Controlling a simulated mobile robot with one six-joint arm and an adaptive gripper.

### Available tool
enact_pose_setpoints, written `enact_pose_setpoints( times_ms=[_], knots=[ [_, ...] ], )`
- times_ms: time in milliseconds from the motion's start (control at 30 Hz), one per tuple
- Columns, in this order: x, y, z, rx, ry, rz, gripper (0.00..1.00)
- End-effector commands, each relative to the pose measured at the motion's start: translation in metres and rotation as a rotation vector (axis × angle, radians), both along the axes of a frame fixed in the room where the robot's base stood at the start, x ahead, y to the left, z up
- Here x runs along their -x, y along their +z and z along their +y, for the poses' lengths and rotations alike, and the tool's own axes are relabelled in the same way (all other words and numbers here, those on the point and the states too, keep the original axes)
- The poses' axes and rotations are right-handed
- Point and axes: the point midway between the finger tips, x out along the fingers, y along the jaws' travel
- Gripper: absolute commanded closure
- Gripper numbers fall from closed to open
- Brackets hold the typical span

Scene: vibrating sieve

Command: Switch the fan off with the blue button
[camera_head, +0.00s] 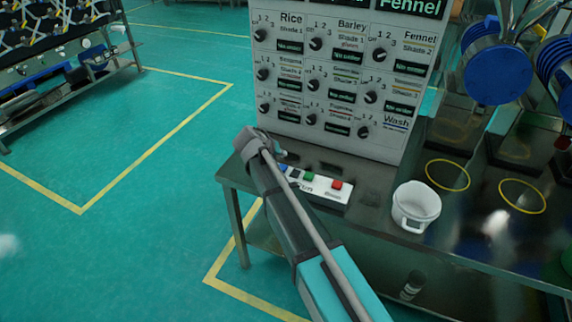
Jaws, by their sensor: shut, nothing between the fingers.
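A white button box (322,190) lies on the dark metal table in front of the control panel. Its blue button (284,167) is at the left end, partly covered by my arm. A dark button (295,173), a green button (308,177) and a red button (337,185) sit to its right. My arm reaches up from the bottom of the view. The small grey end of my gripper (281,155) shows just behind the blue button, shut and empty. I cannot tell whether it touches the box. I cannot make out a fan.
The control panel (340,75) with several knobs and labels stands behind the box. A white pot (416,205) stands to the right, near yellow rings (447,175) on the table (370,225). Blue round parts (495,75) hang at the upper right. Green floor is open at left.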

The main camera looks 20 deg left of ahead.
Motion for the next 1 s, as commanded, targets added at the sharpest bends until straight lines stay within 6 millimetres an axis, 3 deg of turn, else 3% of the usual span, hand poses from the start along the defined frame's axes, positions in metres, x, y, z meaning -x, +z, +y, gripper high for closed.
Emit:
enact_pose_setpoints(
  times_ms=[267, 1000],
  knots=[
    [0.000, 0.019, 0.000, 0.000, 0.000, 0.000, 1.00],
    [0.000, 0.019, 0.000, 0.000, 0.000, 0.000, 1.00]
  ],
)
